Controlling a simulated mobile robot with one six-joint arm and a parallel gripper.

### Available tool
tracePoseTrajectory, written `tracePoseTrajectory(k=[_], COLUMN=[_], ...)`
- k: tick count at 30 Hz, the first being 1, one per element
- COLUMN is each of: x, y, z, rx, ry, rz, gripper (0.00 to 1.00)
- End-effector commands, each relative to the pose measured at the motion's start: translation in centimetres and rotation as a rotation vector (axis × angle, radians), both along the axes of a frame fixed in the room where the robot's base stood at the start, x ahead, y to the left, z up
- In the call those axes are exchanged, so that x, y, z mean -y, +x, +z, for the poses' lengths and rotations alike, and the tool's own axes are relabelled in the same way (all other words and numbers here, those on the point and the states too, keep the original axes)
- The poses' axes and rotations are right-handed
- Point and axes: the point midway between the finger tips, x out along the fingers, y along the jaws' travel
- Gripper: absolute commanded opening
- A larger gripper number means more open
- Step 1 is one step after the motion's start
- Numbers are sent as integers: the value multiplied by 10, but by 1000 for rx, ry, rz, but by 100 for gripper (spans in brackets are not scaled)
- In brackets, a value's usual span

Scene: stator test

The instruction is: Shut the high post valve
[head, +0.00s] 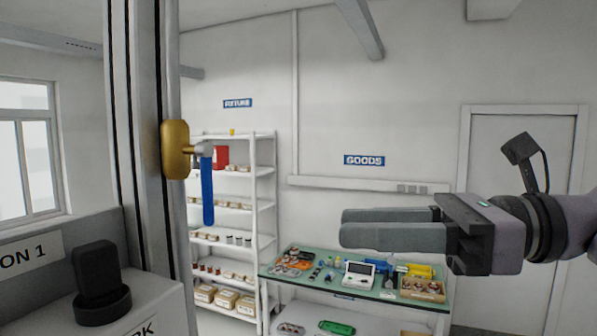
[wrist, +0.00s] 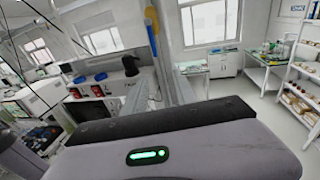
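The high post valve has a brass body (head: 175,149) on the upright post at the left in the head view. Its blue handle (head: 208,190) hangs straight down. In the wrist view the blue handle (wrist: 152,42) appears small near the top, with the brass body (wrist: 150,14) above it. My gripper (head: 341,226) is to the right of the valve, with its fingers level and pointing left. The two grey fingers look apart, one behind the other, and hold nothing. A wide space lies between the fingertips and the handle.
The metal post (head: 146,240) rises beside a station box with a black holder (head: 101,283). A goods table (head: 285,272) with several items stands below my gripper. White shelves (head: 262,205) stand behind the valve. The air between valve and gripper looks clear.

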Motion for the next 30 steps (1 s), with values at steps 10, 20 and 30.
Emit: tracePoseTrajectory(k=[10,20,30], x=[-51,-139,-165], y=[10,28,35], z=[23,22,19], rx=[-17,-18,-16], ry=[50,48,47], rz=[14,10,6], gripper=[33,33,33])
